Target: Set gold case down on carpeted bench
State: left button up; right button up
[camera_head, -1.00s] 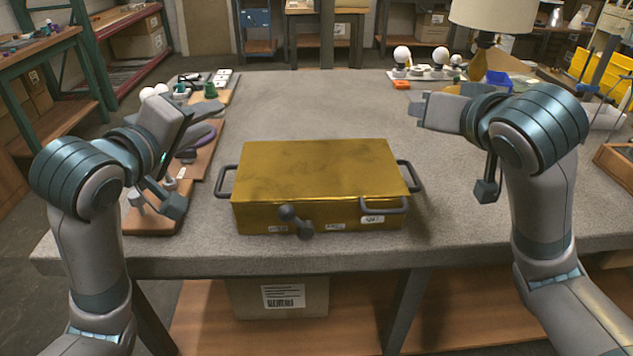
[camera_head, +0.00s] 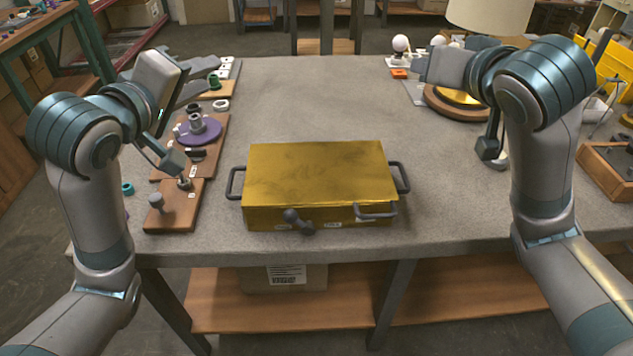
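The gold case (camera_head: 318,175) lies flat on the grey carpeted bench (camera_head: 300,95), near its front edge. It has a dark handle at each side, and another handle and a dark knobbed latch on its front. My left gripper (camera_head: 200,80) is up and left of the case, above the boards; its two fingers appear apart with nothing between them. My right gripper (camera_head: 440,66) is up and right of the case, apart from it; its fingers are not clear enough to tell open from shut. Neither gripper touches the case.
Wooden boards with small parts, including a purple disc (camera_head: 198,131), line the bench's left side. A lamp with a cream shade (camera_head: 490,14), white bulbs (camera_head: 401,44) and a wooden tray (camera_head: 608,168) are at the right. The bench middle behind the case is clear.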

jog(key=shift+r+p, duration=2.4)
jog(key=shift+r, duration=0.45)
notch_tip(320, 180, up, 10)
jog(key=shift+f, duration=0.15)
